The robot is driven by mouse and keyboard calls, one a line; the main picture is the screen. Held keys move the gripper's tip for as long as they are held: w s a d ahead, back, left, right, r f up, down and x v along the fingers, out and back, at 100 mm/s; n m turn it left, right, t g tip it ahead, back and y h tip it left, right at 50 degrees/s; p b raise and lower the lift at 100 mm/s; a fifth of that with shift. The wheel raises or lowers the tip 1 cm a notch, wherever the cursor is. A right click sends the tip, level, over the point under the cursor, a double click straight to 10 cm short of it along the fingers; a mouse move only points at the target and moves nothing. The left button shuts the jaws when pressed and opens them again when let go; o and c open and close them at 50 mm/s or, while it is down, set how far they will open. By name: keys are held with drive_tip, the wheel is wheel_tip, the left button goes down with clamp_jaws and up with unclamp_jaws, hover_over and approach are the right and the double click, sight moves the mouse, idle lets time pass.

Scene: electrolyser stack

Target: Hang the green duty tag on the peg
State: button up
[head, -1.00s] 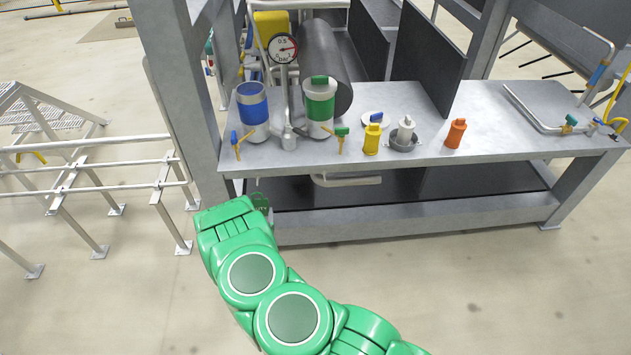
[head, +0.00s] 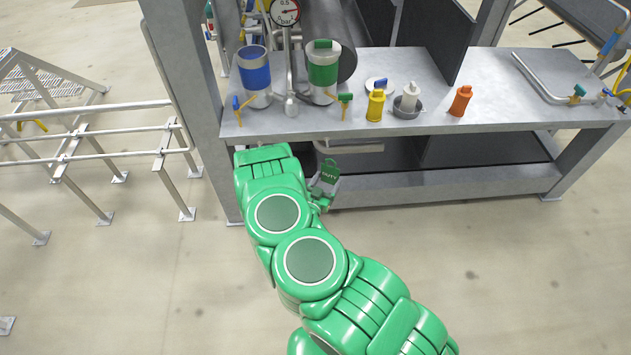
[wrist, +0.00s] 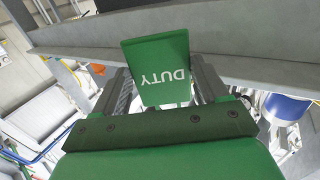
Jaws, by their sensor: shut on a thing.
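The green duty tag (head: 329,170) is in my gripper (head: 325,187), just in front of and below the front edge of the workbench in the head view. The tag is upright there, with white DUTY lettering. In the wrist view the tag (wrist: 158,66) stands between the two dark fingers of my gripper (wrist: 165,92), which are shut on it. Its lettering is upside down there. I cannot clearly pick out the peg in either view.
A grey bent rail (head: 352,149) hangs under the front edge of the workbench (head: 440,118), close to the tag. A blue-banded canister (head: 254,75), a green-banded canister (head: 323,72) and small bottles stand on top. Pipe railings (head: 85,150) are at left. Floor in front is open.

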drive_tip(key=w+f, duration=0.1)
drive_tip(key=w, duration=0.8)
drive_tip(key=shift+w+f, duration=0.35)
drive_tip(key=shift+w, duration=0.05)
idle(1.1)
drive_tip(key=shift+f, duration=0.1)
idle(0.6)
drive_tip(key=o, duration=1)
drive_tip(key=shift+c, duration=0.2)
drive_tip(key=v, duration=0.8)
drive_tip(key=shift+w, duration=0.1)
